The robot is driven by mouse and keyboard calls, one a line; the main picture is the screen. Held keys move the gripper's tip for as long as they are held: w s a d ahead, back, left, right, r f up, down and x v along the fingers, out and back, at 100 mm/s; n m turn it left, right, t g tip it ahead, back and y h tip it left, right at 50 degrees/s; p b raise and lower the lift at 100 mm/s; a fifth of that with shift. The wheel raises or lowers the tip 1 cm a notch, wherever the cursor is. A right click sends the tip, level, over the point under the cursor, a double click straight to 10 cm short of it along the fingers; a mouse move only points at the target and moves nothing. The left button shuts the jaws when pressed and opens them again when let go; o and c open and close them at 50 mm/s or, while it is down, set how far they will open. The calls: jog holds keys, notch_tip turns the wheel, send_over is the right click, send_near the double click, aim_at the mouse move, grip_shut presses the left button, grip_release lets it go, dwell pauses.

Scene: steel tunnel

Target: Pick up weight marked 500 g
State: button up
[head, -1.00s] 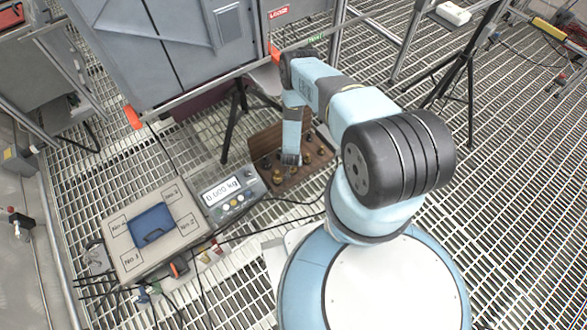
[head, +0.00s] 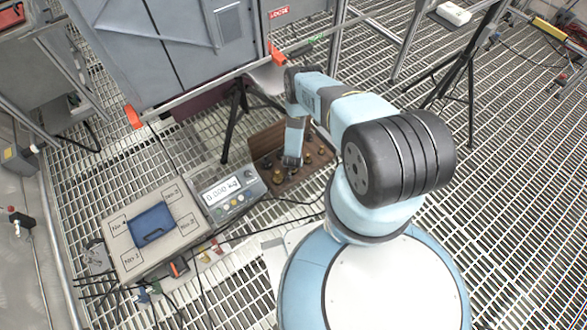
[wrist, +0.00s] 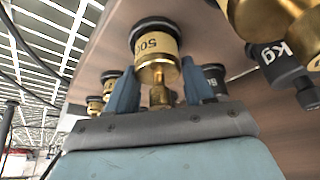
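A brass weight with a black band and a label reading "50…" (wrist: 157,45) fills the upper middle of the wrist view; the end of its marking is cut off by the curve. Its narrow knob points towards my gripper (wrist: 158,92). The two blue fingers stand on either side of the knob, with gaps visible, so my gripper is open around it. In the head view my gripper (head: 291,163) is down at the wooden weight box (head: 318,168), and hides the weight between its fingers.
Other weights stand close by: a black one marked kg (wrist: 283,65), a dark one (wrist: 214,78) behind the right finger, and small brass ones at left. A scale display (head: 221,190) reading 0.000 kg and its platform (head: 120,262) lie left of the box. A black tripod (head: 236,120) stands behind.

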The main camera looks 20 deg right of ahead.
jog(key=c, duration=0.9)
grip_shut()
jog(key=shift+r, duration=0.1)
